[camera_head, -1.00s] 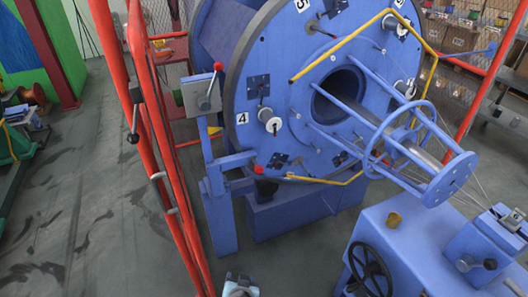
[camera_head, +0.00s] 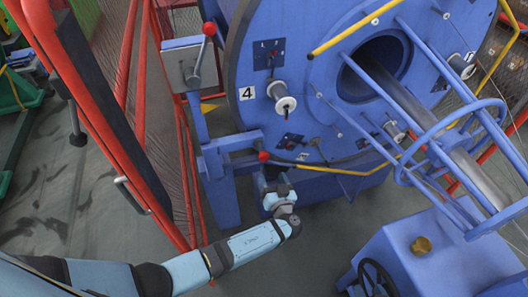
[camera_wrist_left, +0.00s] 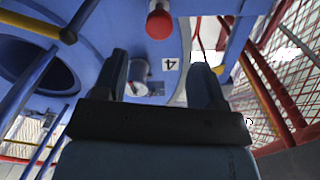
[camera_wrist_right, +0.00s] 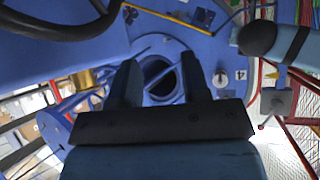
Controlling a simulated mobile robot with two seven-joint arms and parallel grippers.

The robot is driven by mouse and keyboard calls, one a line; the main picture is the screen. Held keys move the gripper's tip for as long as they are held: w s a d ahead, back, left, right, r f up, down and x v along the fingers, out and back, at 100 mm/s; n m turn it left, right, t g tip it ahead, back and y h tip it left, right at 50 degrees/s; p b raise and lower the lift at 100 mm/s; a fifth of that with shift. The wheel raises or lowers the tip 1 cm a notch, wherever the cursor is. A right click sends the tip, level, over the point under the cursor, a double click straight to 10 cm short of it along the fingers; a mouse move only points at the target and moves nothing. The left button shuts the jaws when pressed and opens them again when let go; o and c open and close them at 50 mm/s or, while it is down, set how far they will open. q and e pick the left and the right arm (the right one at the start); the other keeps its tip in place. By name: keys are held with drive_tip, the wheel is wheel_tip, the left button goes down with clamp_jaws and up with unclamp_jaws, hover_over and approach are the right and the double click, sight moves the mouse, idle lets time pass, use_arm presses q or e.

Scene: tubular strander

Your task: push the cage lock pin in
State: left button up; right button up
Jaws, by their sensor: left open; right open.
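A red knob (camera_head: 263,157), apparently the head of the cage lock pin, is at the end of a blue bracket beside the round blue cage plate (camera_head: 310,115). My left gripper (camera_head: 275,183) is just below the knob, apart from it. In the left wrist view the red knob (camera_wrist_left: 159,22) shows beyond and between the two spread, empty fingers (camera_wrist_left: 160,75). How deep the pin sits is hidden. My right gripper is out of the head view. In the right wrist view its fingers (camera_wrist_right: 160,80) are apart and empty, facing the cage from farther away.
A red-ball lever (camera_head: 209,29) stands on a grey box above the bracket. A yellow rod (camera_head: 335,168) runs near the knob. Red rails (camera_head: 90,110) stand at left. A blue housing (camera_head: 410,245) with a dark handwheel (camera_head: 376,280) is at lower right.

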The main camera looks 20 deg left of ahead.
sight(261, 150)
use_arm(q)
drive_tip(key=p+x, duration=0.1)
drive_tip(key=x, duration=0.9)
drive_tip(key=shift+w+a, duration=0.15)
drive_tip(key=shift+w, duration=0.1)
use_arm(e)
drive_tip(key=shift+w+r, duration=0.2)
drive_tip(key=shift+r, duration=0.4)
drive_tip(key=shift+w+r, duration=0.2)
drive_tip(key=shift+r, duration=0.35)
use_arm(q)
clamp_jaws()
drive_tip(key=shift+w+a+f+b, duration=0.2)
drive_tip(key=shift+f+b, duration=0.1)
drive_tip(key=shift+b, duration=0.15)
drive_tip(key=b+x, duration=0.2)
drive_tip(key=b, duration=0.3)
drive_tip(key=shift+w+a, duration=0.1)
drive_tip(key=shift+w, duration=0.1)
drive_tip(key=shift+w+a+r, duration=0.1)
drive_tip(key=shift+w+r, duration=0.05)
drive_tip(key=shift+r, duration=0.2)
use_arm(e)
wheel_tip(261, 150, down, 6)
